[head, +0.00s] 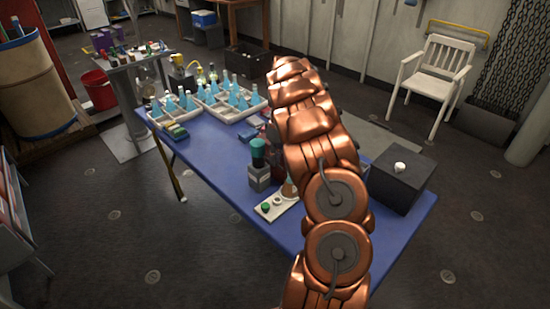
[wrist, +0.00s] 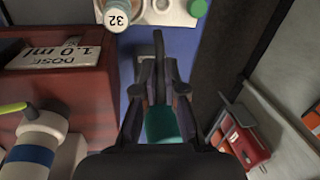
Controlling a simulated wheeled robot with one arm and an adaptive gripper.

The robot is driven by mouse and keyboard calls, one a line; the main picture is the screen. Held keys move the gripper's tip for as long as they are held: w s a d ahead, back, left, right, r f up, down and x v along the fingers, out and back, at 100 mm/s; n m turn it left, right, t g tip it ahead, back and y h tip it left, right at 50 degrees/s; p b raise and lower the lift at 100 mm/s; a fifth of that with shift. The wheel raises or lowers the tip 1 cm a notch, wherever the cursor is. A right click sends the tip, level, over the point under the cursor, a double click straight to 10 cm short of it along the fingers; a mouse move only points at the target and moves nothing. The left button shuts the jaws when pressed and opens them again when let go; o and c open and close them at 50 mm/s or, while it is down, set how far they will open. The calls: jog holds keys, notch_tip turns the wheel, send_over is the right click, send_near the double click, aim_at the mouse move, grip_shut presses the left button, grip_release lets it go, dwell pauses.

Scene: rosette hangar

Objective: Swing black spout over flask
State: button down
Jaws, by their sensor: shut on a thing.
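In the wrist view, the fingers of my gripper (wrist: 158,85) are close together around a narrow dark piece, which looks like the black spout (wrist: 158,46). A teal block-like part (wrist: 164,123) shows between the fingers, nearer the camera. A flask top marked 32 (wrist: 117,18) stands at the upper left of the fingers, apart from the dark piece. In the head view, the flask (head: 289,190) is partly hidden beside my copper arm, on a small white tray (head: 267,212). The arm hides my gripper and the spout there.
A maroon box marked "DOSE 1.0 ml" (wrist: 62,95) stands close left. A blue-banded white bottle (wrist: 32,155) is lower left, a red object (wrist: 246,140) right.

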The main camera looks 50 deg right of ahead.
jog(key=shift+f, duration=0.1)
jog(key=d+n+b, duration=0.1)
jog(key=b, duration=0.1)
jog(key=n+b, duration=0.1)
jog(key=b, duration=0.1)
jog(key=shift+w+d+n+g, duration=0.25)
jog(key=shift+d+n+g, duration=0.05)
jog(key=shift+d+n, duration=0.1)
jog(key=c, duration=1.2)
grip_release()
jog(key=shift+c, duration=0.2)
jog(key=shift+r, duration=0.3)
jog(key=v, duration=0.7)
